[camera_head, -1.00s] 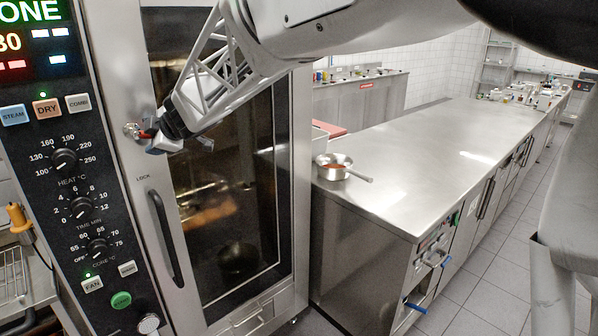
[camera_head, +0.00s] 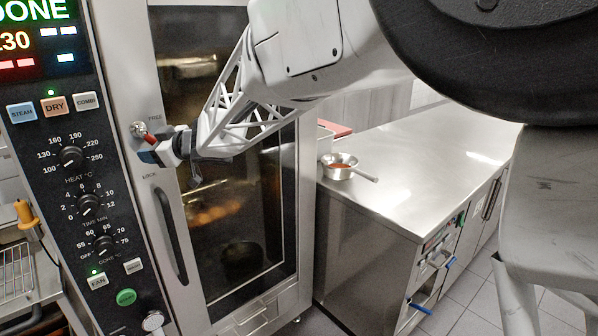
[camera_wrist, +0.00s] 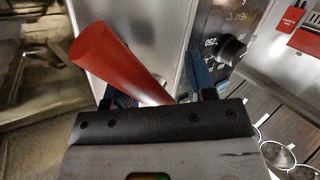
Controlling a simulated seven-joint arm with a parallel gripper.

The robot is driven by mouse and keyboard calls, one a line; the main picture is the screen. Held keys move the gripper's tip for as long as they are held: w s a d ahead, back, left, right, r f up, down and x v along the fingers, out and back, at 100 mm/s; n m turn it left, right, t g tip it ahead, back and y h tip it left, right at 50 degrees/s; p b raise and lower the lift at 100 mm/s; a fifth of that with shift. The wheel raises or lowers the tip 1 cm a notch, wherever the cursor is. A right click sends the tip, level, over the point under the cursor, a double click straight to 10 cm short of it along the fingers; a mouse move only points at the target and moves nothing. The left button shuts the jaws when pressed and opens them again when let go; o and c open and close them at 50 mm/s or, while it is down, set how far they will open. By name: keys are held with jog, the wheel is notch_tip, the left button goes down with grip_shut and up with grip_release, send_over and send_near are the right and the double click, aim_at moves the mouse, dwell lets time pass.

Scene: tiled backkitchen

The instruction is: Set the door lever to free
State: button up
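The door lever has a round metal pivot (camera_head: 138,129) and a red handle (camera_head: 151,138) on the oven door's left edge. The handle slants right and slightly down, between the label FREE (camera_head: 155,117) above and LOCK (camera_head: 150,177) below. My gripper (camera_head: 160,152) is at the handle's outer end, partly hiding it. In the wrist view the red handle (camera_wrist: 112,58) slants between the blue fingertips of my gripper (camera_wrist: 158,88). The fingers stand apart with a gap beside the handle, so they look open; contact is unclear.
The oven door (camera_head: 215,230) appears closed, with a vertical black pull handle (camera_head: 171,238) below the lever. A control panel with knobs (camera_head: 71,157) stands to the left. A steel counter (camera_head: 420,165) with a small pan (camera_head: 338,172) is at the right.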

jog(key=m+y, duration=0.1)
jog(key=s+a+m+y, duration=0.1)
jog(key=m, duration=0.1)
jog(key=shift+s+a+f, duration=0.1)
jog(key=shift+a+f, duration=0.05)
jog(key=shift+f, duration=0.15)
jog(key=s+d+f+m+t+h, duration=0.1)
jog(key=d+m+t+h, duration=0.3)
jog(key=d, duration=1.3)
jog(key=s+d+f+m+t+h, duration=0.1)
jog(key=d+m+t+h, duration=0.3)
jog(key=d, duration=1.3)
jog(key=shift+s+d+f+m+h, duration=0.35)
jog(key=shift+m+h, duration=0.75)
jog(key=shift+h, duration=0.9)
jog(key=shift+a, duration=0.1)
